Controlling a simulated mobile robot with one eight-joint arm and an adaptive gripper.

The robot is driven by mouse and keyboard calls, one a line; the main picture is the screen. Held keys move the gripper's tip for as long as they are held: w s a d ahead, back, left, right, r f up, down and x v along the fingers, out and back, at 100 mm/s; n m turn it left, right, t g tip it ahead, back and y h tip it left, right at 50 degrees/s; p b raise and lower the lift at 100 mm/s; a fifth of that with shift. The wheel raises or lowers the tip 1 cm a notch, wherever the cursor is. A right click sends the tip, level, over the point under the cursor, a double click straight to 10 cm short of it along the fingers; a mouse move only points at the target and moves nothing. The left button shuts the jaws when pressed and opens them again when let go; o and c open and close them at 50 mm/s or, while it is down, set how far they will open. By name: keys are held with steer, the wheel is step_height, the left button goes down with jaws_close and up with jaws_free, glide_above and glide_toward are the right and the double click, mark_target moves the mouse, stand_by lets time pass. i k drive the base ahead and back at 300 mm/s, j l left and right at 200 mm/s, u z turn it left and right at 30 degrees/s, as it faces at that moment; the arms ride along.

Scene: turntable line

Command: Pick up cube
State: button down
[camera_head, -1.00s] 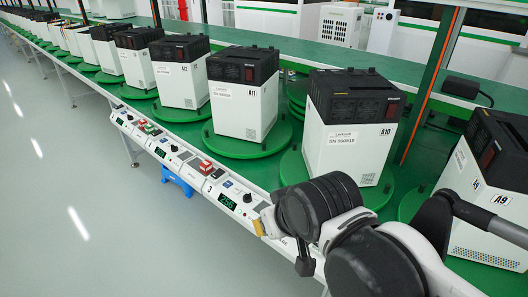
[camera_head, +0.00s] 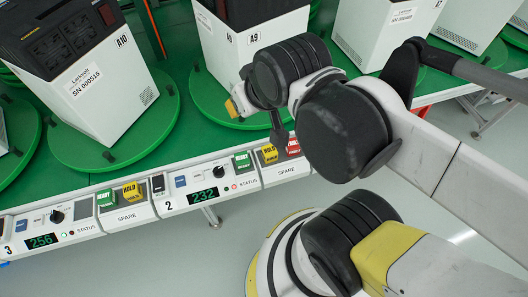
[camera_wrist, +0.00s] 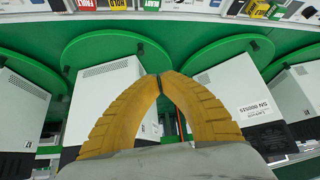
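Small cube-like blocks sit on the white control panel (camera_head: 90,223). In the head view, a green READY block (camera_head: 107,199) and yellow HOLD block (camera_head: 132,191) are left of centre. Another green READY block (camera_head: 242,160), yellow HOLD block (camera_head: 270,154) and red FAULT block (camera_head: 293,147) are farther right, close below my arm. In the wrist view, red (camera_wrist: 86,4), yellow (camera_wrist: 118,4) and green (camera_wrist: 150,5) blocks show at the top edge. My gripper (camera_wrist: 159,80) has its yellow fingertips together, with nothing visible between them. In the head view, my arm mostly hides it.
Green turntables (camera_head: 140,135) carry large white-and-black machines, A10 (camera_head: 107,95) and A9 (camera_head: 225,52) among them. The panel also holds knobs, switches and displays reading 256 and 232. Grey floor (camera_head: 150,265) lies open in front of the line.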

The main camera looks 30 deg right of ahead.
mark_target(242, 160)
steer(key=k+j+z, duration=0.35)
steer(key=k, duration=0.2)
steer(key=k+z, duration=0.35)
steer(key=k, duration=0.2)
steer(key=k+z, duration=0.3)
steer(key=k, duration=0.3)
